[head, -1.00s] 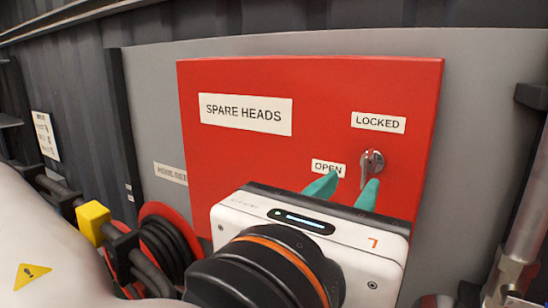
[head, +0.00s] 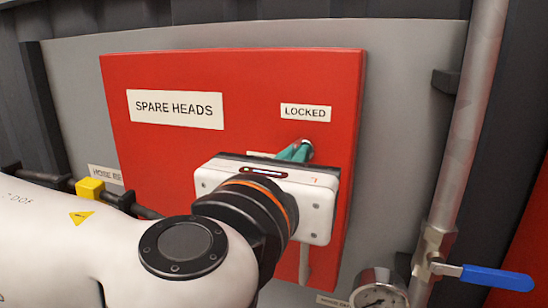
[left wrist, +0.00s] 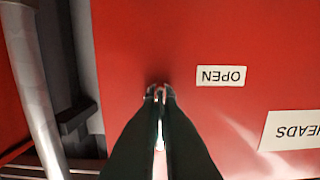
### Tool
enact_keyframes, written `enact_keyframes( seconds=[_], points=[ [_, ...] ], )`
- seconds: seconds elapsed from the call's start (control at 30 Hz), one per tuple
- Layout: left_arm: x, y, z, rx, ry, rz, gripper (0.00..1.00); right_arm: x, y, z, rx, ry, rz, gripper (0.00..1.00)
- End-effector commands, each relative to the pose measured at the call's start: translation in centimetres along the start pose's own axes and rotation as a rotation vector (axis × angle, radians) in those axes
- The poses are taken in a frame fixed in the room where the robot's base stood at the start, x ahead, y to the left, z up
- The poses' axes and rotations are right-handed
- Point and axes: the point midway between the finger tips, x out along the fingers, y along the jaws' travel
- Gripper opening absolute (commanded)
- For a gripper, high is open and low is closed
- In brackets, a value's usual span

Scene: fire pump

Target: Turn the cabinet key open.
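The red cabinet (head: 245,85) fills the middle of the head view, with a "SPARE HEADS" label and a "LOCKED" label (head: 305,112) above the lock. My left gripper (head: 296,152) is at the lock (head: 306,146), its teal fingers close together. In the left wrist view, the dark fingers (left wrist: 160,98) close on the small metal key (left wrist: 160,92) at their tips. Most of the key is hidden between the fingers, so its exact angle cannot be told. The "OPEN" label (left wrist: 221,76) shows beside the fingertips in that view. My right gripper is not in view.
A vertical pipe (head: 470,110) with a blue valve handle (head: 497,278) stands right of the cabinet. A pressure gauge (head: 379,293) is at the bottom. A yellow block (head: 90,188) on a dark rod is at the left. The cabinet face around the lock is clear.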

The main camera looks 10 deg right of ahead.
Motion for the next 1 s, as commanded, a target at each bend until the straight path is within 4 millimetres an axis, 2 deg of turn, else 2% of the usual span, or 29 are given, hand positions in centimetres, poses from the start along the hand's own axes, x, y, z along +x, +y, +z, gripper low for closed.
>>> enact_keyframes(
  seconds=[0.37,0.57,1.0],
  points=[
    [0.0,-0.1,0.2,-0.049,0.001,-0.001,0.0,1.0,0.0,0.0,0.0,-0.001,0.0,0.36],
    [0.0,-0.1,0.5,-0.165,0.002,0.0,0.0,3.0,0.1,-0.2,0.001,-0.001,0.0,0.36],
    [0.0,-0.2,0.7,-0.57,0.001,0.0,0.0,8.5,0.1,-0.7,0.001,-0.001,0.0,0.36]
  ],
)
